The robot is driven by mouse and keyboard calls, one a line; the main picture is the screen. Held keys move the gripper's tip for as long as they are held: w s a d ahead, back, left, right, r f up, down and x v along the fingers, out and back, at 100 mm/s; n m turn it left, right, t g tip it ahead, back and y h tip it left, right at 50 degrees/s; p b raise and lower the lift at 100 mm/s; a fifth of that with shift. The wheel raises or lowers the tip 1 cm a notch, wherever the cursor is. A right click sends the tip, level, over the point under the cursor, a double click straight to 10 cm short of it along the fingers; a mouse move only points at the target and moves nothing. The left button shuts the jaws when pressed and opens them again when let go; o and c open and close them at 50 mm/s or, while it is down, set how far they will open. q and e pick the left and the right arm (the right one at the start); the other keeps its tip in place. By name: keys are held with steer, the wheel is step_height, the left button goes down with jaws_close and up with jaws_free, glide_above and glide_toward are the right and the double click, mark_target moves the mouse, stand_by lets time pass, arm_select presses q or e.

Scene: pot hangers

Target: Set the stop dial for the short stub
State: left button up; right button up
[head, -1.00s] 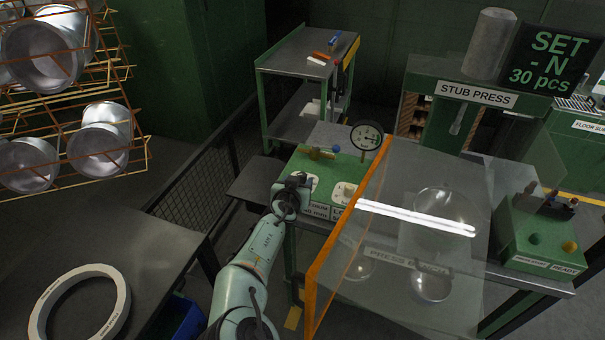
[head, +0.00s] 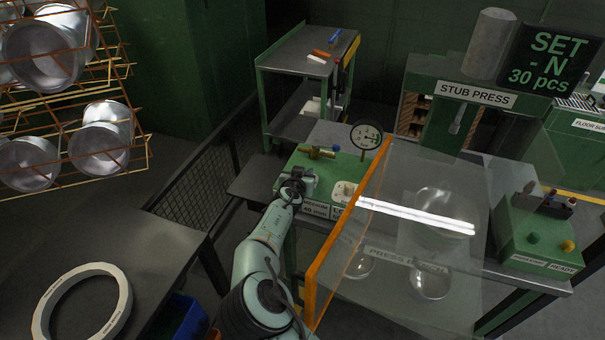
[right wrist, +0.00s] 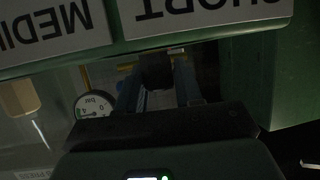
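The green stop box (head: 328,180) stands left of the press guard. Its front labels read "MEDIUM 40 mm" (head: 315,208) and one starting with "L" that the guard edge cuts off. My right gripper (head: 293,187) is at the left end of the box, hiding that corner; no dial shows clearly there. In the right wrist view the "SHORT" label (right wrist: 210,8) and the "MEDIUM" label appear upside down and close. The right gripper (right wrist: 157,85) has a dark block between its finger shapes; the view is too dark to tell a grip. My left gripper is not in view.
An orange-edged clear guard (head: 345,235) stands just right of my arm. A pressure gauge (head: 366,136) and brass part (head: 318,152) are behind the gripper. The sign (head: 552,55) reads "SET - N 30 pcs". A white ring (head: 120,305) lies on the left table.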

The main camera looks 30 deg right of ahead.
steer(key=shift+m+g+h+b, duration=0.65)
steer(key=shift+m+g+h, duration=0.05)
steer(key=shift+m+g, duration=0.1)
steer(key=shift+m+g+h, duration=0.5)
steer(key=shift+m+g, duration=0.2)
steer(key=shift+m, duration=0.1)
steer(key=shift+m+g+h, duration=0.4)
steer(key=shift+m+g, duration=0.3)
steer(key=o, duration=1)
steer(key=shift+c, duration=0.2)
steer(key=v, duration=1.3)
steer(key=shift+s+r+b, duration=0.2)
steer(key=shift+b, duration=0.15)
